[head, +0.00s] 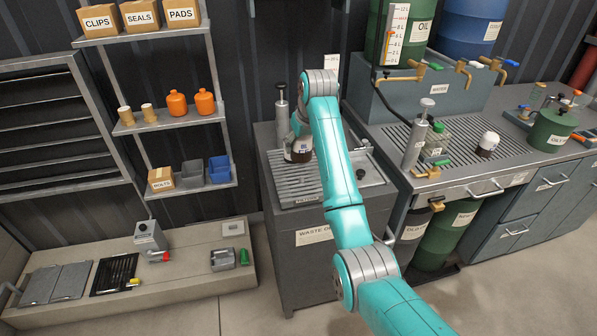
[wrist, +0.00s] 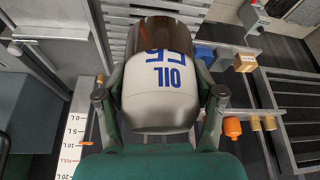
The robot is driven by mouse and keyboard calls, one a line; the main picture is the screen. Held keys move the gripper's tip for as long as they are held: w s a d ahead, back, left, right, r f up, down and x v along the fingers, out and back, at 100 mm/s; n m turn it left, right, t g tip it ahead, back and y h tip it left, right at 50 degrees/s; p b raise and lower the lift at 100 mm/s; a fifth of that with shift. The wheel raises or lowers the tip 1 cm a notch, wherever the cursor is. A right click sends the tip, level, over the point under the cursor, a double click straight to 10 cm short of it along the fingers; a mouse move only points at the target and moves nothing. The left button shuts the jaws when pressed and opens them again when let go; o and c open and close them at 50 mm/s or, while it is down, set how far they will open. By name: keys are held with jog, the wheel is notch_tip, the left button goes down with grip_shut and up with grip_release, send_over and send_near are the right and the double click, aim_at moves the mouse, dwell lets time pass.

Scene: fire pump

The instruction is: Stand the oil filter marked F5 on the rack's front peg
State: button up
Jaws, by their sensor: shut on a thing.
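The oil filter (wrist: 160,105) has a white body with blue letters reading OIL and what looks like F5, and a dark brown end. My gripper (wrist: 160,95) is shut on it, with one finger on each side of the white part. In the head view the filter (head: 300,154) is roughly upright, brown end down, over the slatted top of the left cabinet. A small label, apparently FILTERS, is on that slatted rack's (head: 296,187) front edge. No peg shows clearly; the filter and my arm cover part of the rack. I cannot tell whether the filter touches anything.
A grey cylinder with a black top (head: 281,105) stands behind the filter on the left cabinet. The right bench holds a similar white and brown filter (head: 488,143), a pump-like cylinder (head: 417,140) and a green drum (head: 551,130). Shelves with boxes (head: 100,20) stand at the left.

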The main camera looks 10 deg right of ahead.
aim_at(306, 154)
notch_tip(306, 154, down, 10)
jog(key=shift+r, duration=0.2)
jog(key=o, duration=1.6)
jog(key=shift+o, duration=0.2)
jog(key=v, duration=1.2)
